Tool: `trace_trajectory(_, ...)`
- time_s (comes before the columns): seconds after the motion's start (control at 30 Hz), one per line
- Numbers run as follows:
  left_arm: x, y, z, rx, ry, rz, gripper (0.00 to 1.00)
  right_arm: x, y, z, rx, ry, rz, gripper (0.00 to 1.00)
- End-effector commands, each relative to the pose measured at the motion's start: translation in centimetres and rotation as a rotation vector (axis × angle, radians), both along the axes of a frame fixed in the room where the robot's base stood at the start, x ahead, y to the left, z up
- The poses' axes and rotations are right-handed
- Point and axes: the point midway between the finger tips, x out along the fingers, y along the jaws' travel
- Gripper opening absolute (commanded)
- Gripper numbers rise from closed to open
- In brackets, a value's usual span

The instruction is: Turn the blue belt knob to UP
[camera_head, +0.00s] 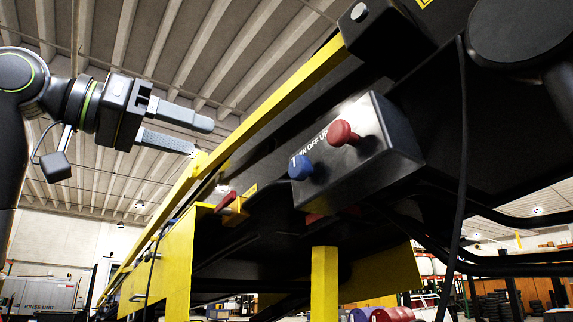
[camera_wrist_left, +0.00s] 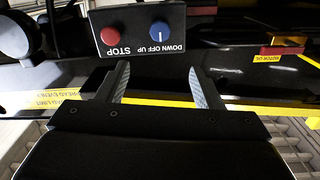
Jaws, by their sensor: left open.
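The blue belt knob (camera_head: 300,167) sits on the front face of a dark control box (camera_head: 372,150), beside a DOWN OFF UP label. In the left wrist view the blue knob (camera_wrist_left: 160,31) shows with a white mark that seems to line up with the middle word, OFF; the label is upside down there. My left gripper (camera_head: 203,138) is open and empty, left of the box and apart from the knob. In the wrist view its fingertips (camera_wrist_left: 159,68) stand either side of the knob's line, short of it. My right gripper is not in view.
A red STOP button (camera_head: 343,132) sits on the same box, close to the blue knob. A yellow rail (camera_head: 270,103) runs slantwise behind the gripper. A red handle (camera_head: 226,201) is lower left of the box. A black cable (camera_head: 462,170) hangs at right.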

Motion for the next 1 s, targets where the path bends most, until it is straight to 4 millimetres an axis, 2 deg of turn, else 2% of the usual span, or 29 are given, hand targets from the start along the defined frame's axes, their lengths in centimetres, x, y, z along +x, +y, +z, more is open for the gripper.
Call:
trace_trajectory(0.17, 0.7, -1.5, 0.3, 0.004, 0.0, -0.006, 0.6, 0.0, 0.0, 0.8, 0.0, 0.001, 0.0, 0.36)
trace_trajectory(0.7, 7.4, -10.7, 0.6, 0.001, 0.0, -0.007, 0.6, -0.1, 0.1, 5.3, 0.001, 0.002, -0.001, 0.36)
trace_trajectory(1.0, 9.6, -13.7, 0.3, 0.0, -0.002, -0.003, 0.6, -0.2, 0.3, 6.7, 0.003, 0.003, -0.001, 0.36)
